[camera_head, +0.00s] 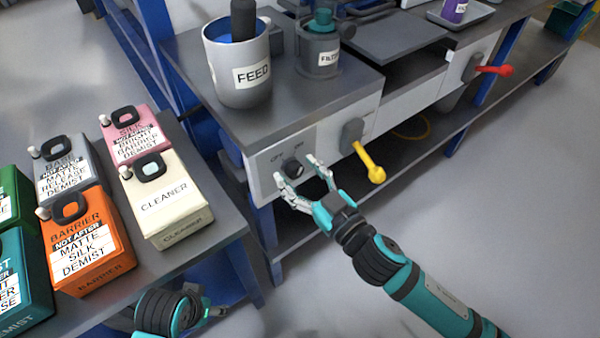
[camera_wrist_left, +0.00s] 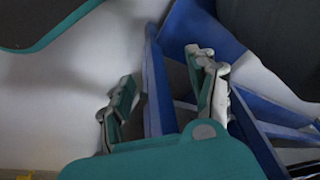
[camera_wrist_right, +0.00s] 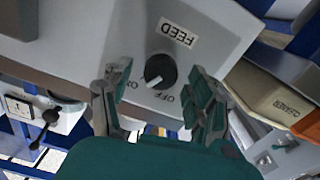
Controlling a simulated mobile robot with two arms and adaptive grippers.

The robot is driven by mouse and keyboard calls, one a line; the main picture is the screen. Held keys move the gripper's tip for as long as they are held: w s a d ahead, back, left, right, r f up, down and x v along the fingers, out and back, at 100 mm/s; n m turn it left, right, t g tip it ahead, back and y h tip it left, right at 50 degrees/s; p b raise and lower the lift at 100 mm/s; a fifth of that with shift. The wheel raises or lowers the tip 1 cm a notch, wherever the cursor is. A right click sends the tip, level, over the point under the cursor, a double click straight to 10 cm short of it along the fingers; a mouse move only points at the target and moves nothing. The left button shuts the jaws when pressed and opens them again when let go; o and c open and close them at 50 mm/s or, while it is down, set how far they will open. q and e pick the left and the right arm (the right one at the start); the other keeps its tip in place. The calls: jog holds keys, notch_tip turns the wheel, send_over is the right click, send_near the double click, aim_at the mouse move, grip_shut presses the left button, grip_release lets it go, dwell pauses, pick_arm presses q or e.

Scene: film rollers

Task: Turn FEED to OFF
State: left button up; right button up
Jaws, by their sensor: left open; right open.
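The black FEED knob (camera_head: 293,168) sits on the grey front panel, with the OFF and ON labels above it in the head view. In the right wrist view the knob (camera_wrist_right: 160,71) shows upside down near its FEED label (camera_wrist_right: 177,34). A pale mark on the knob points down-left, toward the side between the OFF label (camera_wrist_right: 164,97) and the partly hidden ON label. My right gripper (camera_head: 295,171) is open, its fingers on either side of the knob; contact is not clear. My left gripper (camera_wrist_left: 164,75) is open and empty, away from the panel.
A white FEED pot (camera_head: 236,85) and a grey filter pot (camera_head: 318,60) stand on the bench above. A yellow lever (camera_head: 368,162) juts out right of the knob. The cleaner container (camera_head: 167,208) and several others stand on the left table.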

pick_arm(q)
jog(key=shift+r, duration=0.2)
pick_arm(e)
jog(key=shift+c, duration=0.3)
jog(key=c, duration=1.1)
pick_arm(q)
jog(key=shift+f, duration=0.1)
pick_arm(e)
jog(key=n+p, duration=0.2)
jog(key=n, duration=0.2)
jog(key=shift+r+p, duration=0.15)
jog(key=shift+p, duration=0.25)
jog(key=n+p, duration=0.2)
jog(key=n, duration=0.4)
jog(key=shift+a, duration=0.15)
pick_arm(q)
jog(key=s+f+g, duration=0.1)
jog(key=s+f, duration=0.3)
jog(key=f, duration=1.4)
jog(key=shift+s+a+p, duration=0.15)
jog(key=shift+s+p, duration=0.05)
jog(key=shift+p, duration=0.2)
pick_arm(e)
jog(key=shift+f+n, duration=0.25)
jog(key=shift+n, duration=0.75)
jog(key=shift+s, duration=0.1)
